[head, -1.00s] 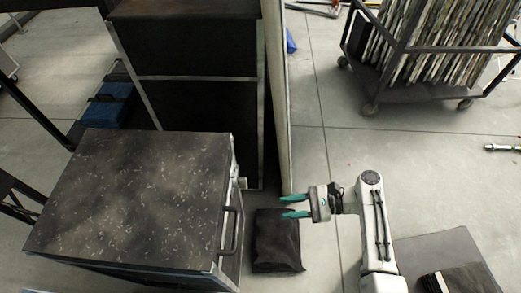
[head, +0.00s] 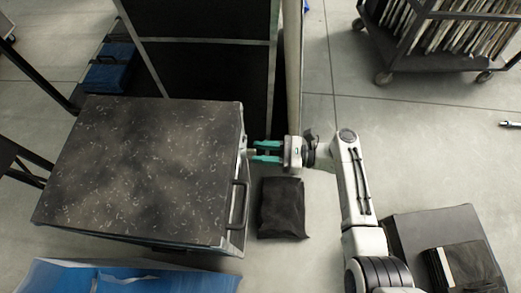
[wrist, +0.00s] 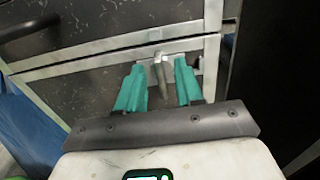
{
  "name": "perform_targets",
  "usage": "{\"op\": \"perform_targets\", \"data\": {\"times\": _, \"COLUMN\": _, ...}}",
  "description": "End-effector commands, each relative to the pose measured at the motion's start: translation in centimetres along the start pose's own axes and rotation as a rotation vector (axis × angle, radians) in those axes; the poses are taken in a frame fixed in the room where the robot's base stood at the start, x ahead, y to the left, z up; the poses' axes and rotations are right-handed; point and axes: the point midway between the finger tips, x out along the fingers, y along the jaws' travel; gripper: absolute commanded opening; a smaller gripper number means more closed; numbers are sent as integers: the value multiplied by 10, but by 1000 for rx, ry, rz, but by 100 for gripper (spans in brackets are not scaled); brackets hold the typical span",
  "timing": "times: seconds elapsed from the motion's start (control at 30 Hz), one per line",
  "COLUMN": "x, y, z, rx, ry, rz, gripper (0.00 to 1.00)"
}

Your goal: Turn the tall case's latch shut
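The case (head: 140,170) with a speckled dark top and metal edges stands at left in the head view. In the wrist view its face (wrist: 100,75) fills the upper part, with a metal seam across it. A small grey latch lever (wrist: 161,76) on a bright plate hangs roughly upright at that seam. My gripper (head: 258,152) has two teal fingers pointing left at the case's right side. In the wrist view my gripper (wrist: 158,82) is open, with the lever between the fingers and gaps visible on both sides. Whether the fingertips touch the plate I cannot tell.
A dark handle (head: 237,205) sticks out of the case's right side. A black bag (head: 283,208) lies on the floor below my gripper. A tall dark cabinet (head: 205,75) stands behind. A cart of boards (head: 440,45) is at upper right, with open floor before it.

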Motion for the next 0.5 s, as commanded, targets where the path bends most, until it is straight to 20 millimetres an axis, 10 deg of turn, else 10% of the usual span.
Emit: {"op": "perform_targets", "data": {"times": 0.5, "x": 8, "y": 0, "z": 0, "rx": -1, "ry": 0, "rz": 0, "gripper": 26}}
